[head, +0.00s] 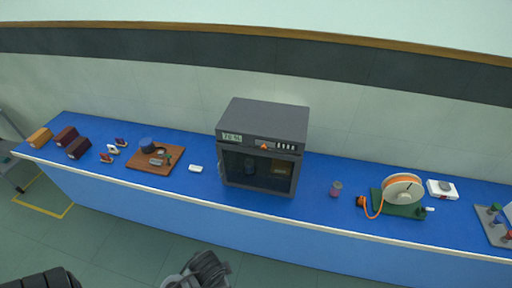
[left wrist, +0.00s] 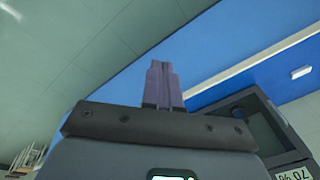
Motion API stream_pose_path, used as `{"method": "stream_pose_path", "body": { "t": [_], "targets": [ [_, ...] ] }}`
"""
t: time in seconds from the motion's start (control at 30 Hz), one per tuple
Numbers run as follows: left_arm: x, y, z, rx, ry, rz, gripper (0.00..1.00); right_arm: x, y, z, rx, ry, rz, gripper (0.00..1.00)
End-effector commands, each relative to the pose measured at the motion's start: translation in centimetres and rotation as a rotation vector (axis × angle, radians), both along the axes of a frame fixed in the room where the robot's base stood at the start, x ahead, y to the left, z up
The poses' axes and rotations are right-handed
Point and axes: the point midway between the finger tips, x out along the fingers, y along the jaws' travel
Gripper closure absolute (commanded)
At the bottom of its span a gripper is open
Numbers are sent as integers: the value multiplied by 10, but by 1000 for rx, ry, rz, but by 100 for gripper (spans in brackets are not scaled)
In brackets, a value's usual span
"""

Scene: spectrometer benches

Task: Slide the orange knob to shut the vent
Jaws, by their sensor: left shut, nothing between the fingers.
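The orange knob (head: 264,147) is a small spot on a dark slot panel at the upper front of a dark grey box-shaped instrument (head: 265,115). The slot beside it is too small to read clearly. The instrument stands on the blue bench, and a corner of it with its display also shows in the left wrist view (left wrist: 262,120). My left gripper (left wrist: 162,66) is shut and empty, its two purple-grey fingers together, apart from the instrument. The knob is not visible in the left wrist view. My right gripper cannot be made out.
A lit display (head: 232,137) sits left of the knob. A wooden board (head: 148,166) with small items and a white block (head: 196,169) lie to the left.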

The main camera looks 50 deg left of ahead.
Motion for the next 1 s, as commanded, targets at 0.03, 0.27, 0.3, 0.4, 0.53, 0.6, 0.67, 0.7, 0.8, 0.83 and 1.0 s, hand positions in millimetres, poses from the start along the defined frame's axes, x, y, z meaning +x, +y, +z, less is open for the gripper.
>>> {"method": "stream_pose_path", "body": {
  "t": [0.03,0.27,0.3,0.4,0.53,0.6,0.67,0.7,0.8,0.83,1.0],
  "targets": [
    [9,31,-14,36,24,41,100,0,0,-1,1,0,-1,30],
    [67,165,-30,90,35,277,100,0,1,-3,6,1,-4,30],
    [76,183,-29,82,27,319,100,0,2,-3,7,0,-4,30],
    [99,220,-22,46,-2,418,100,0,2,-4,8,0,-6,30],
    [128,256,-10,-30,-54,536,100,0,2,-5,8,0,-6,30],
    [145,270,-2,-82,-87,595,100,0,2,-6,8,0,-6,30],
    [161,280,7,-132,-120,641,100,0,2,-6,8,0,-6,30],
    [171,285,13,-168,-143,670,100,0,2,-7,8,0,-6,30],
    [200,294,32,-258,-205,731,100,0,2,-8,8,0,-5,30],
    [208,296,38,-284,-225,746,100,0,2,-8,7,0,-5,30],
    [253,303,82,-411,-336,795,100,0,1,-9,3,0,-2,30]
  ]
}}
